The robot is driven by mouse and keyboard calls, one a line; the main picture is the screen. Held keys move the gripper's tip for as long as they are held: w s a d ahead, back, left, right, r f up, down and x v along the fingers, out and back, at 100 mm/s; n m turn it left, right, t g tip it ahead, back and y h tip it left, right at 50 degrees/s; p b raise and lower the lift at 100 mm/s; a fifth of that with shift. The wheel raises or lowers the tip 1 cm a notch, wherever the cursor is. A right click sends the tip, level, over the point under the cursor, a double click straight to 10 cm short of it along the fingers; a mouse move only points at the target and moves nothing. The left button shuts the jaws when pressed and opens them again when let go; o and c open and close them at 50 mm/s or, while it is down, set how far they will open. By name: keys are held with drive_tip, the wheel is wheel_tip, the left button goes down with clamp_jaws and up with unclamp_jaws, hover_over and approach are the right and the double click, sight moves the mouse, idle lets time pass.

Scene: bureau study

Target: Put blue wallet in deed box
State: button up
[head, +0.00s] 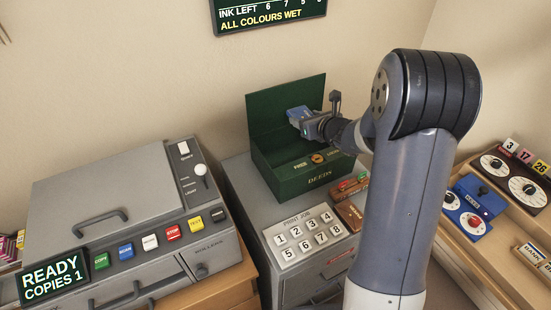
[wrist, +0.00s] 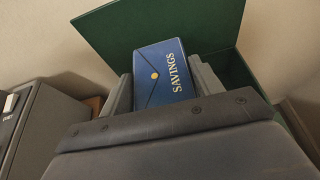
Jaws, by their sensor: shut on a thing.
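The blue wallet (wrist: 162,72), marked SAVINGS with a round gold clasp, is between the two fingers of my gripper (wrist: 163,92) in the wrist view. In the head view the wallet (head: 299,113) shows at the tip of my gripper (head: 306,124), in front of the raised lid. My gripper is shut on the wallet, above the box opening. The head view does not clearly show whether the wallet touches the lid.
A grey copier (head: 130,205) with coloured buttons stands at the left. A PRINT JOB keypad (head: 304,236) sits in front of the box. Small red and brown items (head: 350,208) lie beside the box. A wooden desk (head: 482,258) with dials is at the right.

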drive_tip(key=shift+w+a+f, duration=0.2)
drive_tip(key=shift+w+a, duration=0.05)
drive_tip(key=shift+a, duration=0.2)
drive_tip(key=shift+w+a+f, duration=0.2)
drive_tip(key=shift+a, duration=0.2)
wheel_tip(320, 180, down, 9)
drive_tip(key=shift+r, duration=0.15)
drive_tip(key=shift+f+b, duration=0.35)
drive_tip(key=shift+f+b, duration=0.3)
drive_tip(key=shift+b, duration=0.2)
